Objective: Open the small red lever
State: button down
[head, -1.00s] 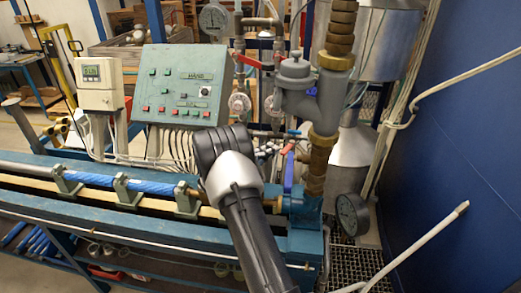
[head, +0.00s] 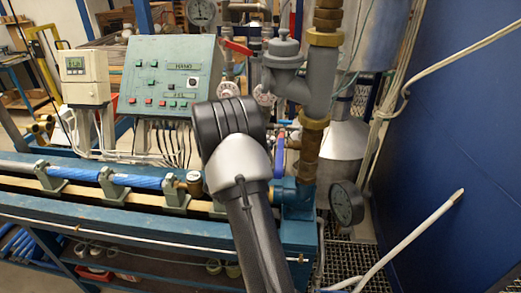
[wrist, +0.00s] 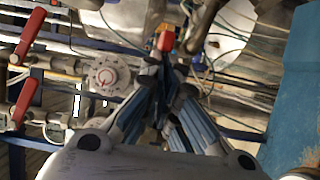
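A small red lever tip with an orange end (wrist: 165,40) shows in the wrist view, just beyond my fingertips. My gripper (wrist: 167,70) reaches up from the bottom of that view; its fingers converge and look almost together, with nothing clearly held. I cannot tell whether the tips touch the red lever.
In the head view, a green control panel (head: 172,55), grey pipework (head: 300,85) and a pressure gauge (head: 347,203) surround my arm. A blue wall (head: 465,130) bounds the right.

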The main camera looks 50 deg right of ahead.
jog(key=shift+s+f+b, duration=0.1)
jog(key=shift+s+b, duration=0.4)
jog(key=shift+s, duration=0.05)
jog(key=shift+w, duration=0.1)
jog(key=a, duration=1.1)
jog(key=shift+w+a+b, duration=0.2)
jog(key=shift+a+b, duration=0.15)
jog(key=shift+b, duration=0.1)
